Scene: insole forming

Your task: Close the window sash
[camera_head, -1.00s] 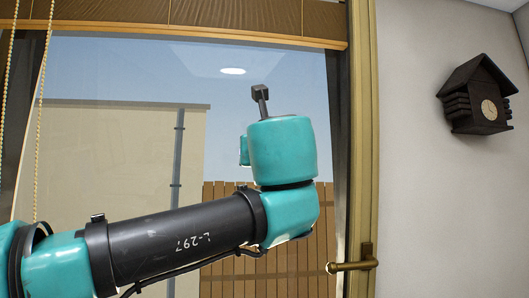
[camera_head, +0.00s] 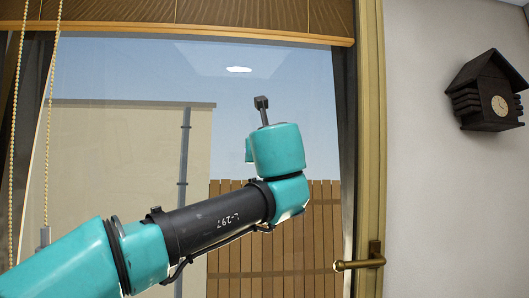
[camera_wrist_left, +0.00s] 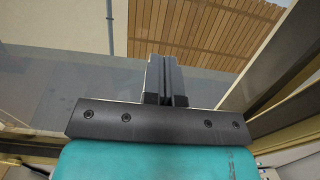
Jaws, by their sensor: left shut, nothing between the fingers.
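The window sash shows in the head view as a large glass pane (camera_head: 250,75) with a gold-brown upright frame (camera_head: 373,120) at its right. A brass handle (camera_head: 362,262) sits low on that frame. I cannot tell exactly how far the sash stands open. My left gripper (camera_head: 261,102) points up in front of the pane, left of the frame and well above the handle. It is shut and empty. Its paired dark fingers also show in the left wrist view (camera_wrist_left: 165,72), with frame bars (camera_wrist_left: 275,62) to their right. My right gripper is out of view.
A brown blind (camera_head: 200,18) hangs across the top, with beaded cords (camera_head: 47,150) at the left. A dark cuckoo clock (camera_head: 488,92) hangs on the pale right wall (camera_head: 440,190). A wooden fence (camera_head: 270,240) and a beige building (camera_head: 110,150) show through the glass.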

